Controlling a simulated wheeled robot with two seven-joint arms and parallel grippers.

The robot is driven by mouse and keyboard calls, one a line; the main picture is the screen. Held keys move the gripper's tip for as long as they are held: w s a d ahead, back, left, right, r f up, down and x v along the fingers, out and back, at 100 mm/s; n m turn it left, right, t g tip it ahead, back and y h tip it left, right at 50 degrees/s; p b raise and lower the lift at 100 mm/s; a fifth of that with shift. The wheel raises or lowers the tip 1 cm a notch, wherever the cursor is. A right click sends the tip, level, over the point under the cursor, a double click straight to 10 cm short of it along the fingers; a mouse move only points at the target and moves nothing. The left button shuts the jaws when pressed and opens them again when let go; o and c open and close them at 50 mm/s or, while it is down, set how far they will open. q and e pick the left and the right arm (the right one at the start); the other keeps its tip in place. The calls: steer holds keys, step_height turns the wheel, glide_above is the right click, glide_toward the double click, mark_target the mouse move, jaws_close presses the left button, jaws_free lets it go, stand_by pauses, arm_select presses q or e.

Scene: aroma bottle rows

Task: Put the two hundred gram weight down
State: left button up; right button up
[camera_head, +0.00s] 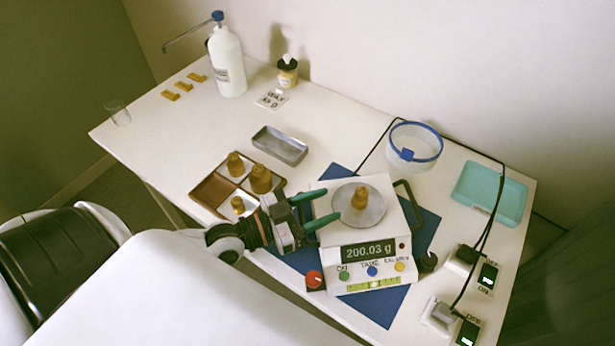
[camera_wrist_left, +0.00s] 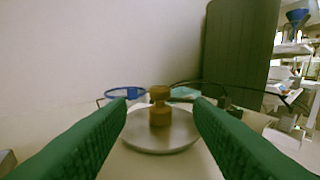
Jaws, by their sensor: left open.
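The brass two hundred gram weight (camera_head: 361,197) stands upright on the round metal pan (camera_head: 352,218) of the scale (camera_head: 322,238), whose display reads 200.03 g. In the left wrist view the weight (camera_wrist_left: 160,108) stands on the pan (camera_wrist_left: 160,140), ahead of and between the green fingers. My left gripper (camera_head: 322,209) is open, with its fingertips at the left side of the pan, apart from the weight. It also shows open in the left wrist view (camera_wrist_left: 160,112). My right gripper is not in view.
A brown weight box (camera_head: 208,192) with several brass weights stands left of the scale, behind my left gripper. A grey metal tray (camera_head: 280,145) lies beyond it. A clear blue-rimmed tub (camera_head: 414,150) and a teal tray (camera_head: 490,193) stand to the right. Cables and switches lie at the right edge.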

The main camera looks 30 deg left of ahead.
arm_select(q)
steer(key=shift+v, duration=1.5)
